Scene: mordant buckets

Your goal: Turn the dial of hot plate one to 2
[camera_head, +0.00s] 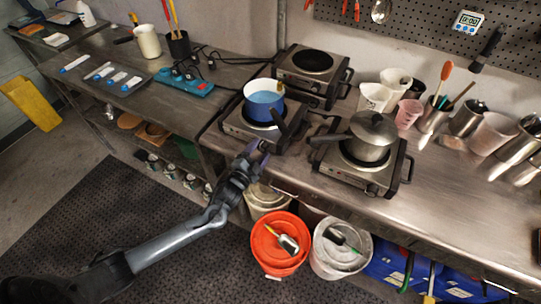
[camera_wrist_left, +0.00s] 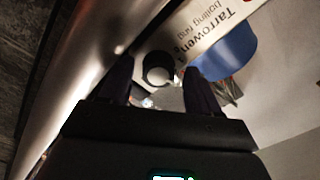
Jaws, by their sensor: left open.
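A hot plate (camera_head: 239,128) stands at the left of the bench with a blue pot (camera_head: 263,104) on it. My left gripper (camera_head: 257,148) is in front of this plate's front side, low near the bench edge. In the left wrist view my fingers (camera_wrist_left: 157,92) are apart, with a round dark dial (camera_wrist_left: 158,69) just beyond and between their tips. The panel (camera_wrist_left: 207,27) beside it reads "Tarrowen boiling ring". I cannot tell whether a finger touches the dial, or read its setting. My right gripper is not in view.
A second hot plate (camera_head: 382,181) carries a steel pot (camera_head: 371,137), and a third, bare one (camera_head: 333,76) stands behind. A black pot handle (camera_head: 281,127) sticks out near my gripper. An orange bucket (camera_head: 265,258) and a white bucket (camera_head: 326,266) stand below the bench edge.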

